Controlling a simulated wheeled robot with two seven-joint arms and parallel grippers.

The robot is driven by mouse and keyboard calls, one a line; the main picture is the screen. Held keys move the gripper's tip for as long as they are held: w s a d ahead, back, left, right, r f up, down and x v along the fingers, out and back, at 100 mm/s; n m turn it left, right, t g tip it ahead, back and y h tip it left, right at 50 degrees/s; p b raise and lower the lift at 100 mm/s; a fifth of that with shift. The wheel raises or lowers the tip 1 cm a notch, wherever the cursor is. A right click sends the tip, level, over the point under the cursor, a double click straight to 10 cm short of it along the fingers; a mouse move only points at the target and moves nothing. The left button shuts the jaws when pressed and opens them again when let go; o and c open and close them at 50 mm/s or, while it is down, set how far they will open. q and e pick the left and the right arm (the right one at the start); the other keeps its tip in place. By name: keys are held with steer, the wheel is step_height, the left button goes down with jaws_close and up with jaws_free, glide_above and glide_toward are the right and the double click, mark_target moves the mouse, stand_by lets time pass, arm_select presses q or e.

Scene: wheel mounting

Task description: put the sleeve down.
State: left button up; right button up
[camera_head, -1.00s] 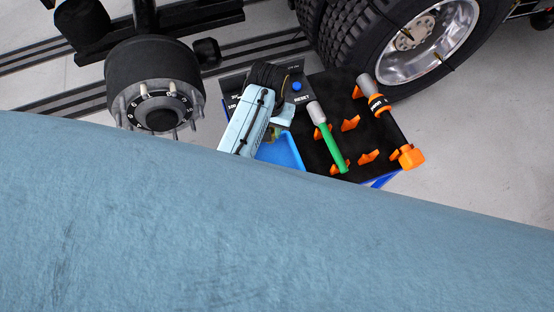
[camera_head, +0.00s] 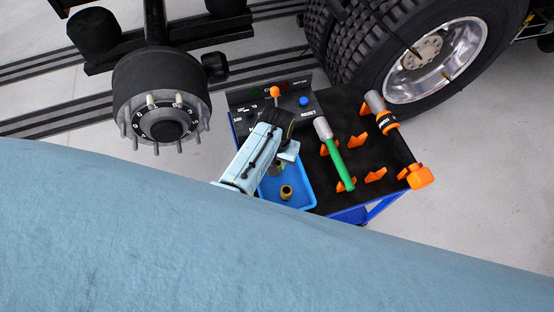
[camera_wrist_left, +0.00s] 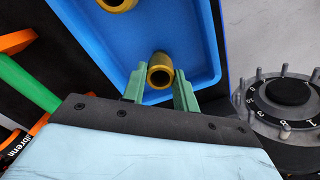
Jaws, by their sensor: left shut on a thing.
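The sleeve (camera_wrist_left: 160,72) is a short brass-coloured tube. My left gripper (camera_wrist_left: 159,88) is shut on it, with a green finger on either side. In the left wrist view it is over the blue tray (camera_wrist_left: 205,55), near the tray's edge. I cannot tell whether it touches the tray floor. A second brass sleeve (camera_wrist_left: 117,4) lies in the tray at the top of that view. In the head view, one brass sleeve (camera_head: 286,192) shows in the blue tray (camera_head: 303,199), below my left wrist. My right gripper is not in view.
The cart carries a control panel with a blue button (camera_head: 304,101), a green-handled tool (camera_head: 336,160), an orange-and-black tool (camera_head: 400,140) and orange holders. A hub with studs (camera_head: 162,110) stands to the left. A large tyred wheel (camera_head: 400,60) is behind right.

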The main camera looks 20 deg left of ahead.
arm_select(q)
steer(key=o, duration=1.1)
step_height(320, 180, up, 12)
steer(key=p, duration=0.3)
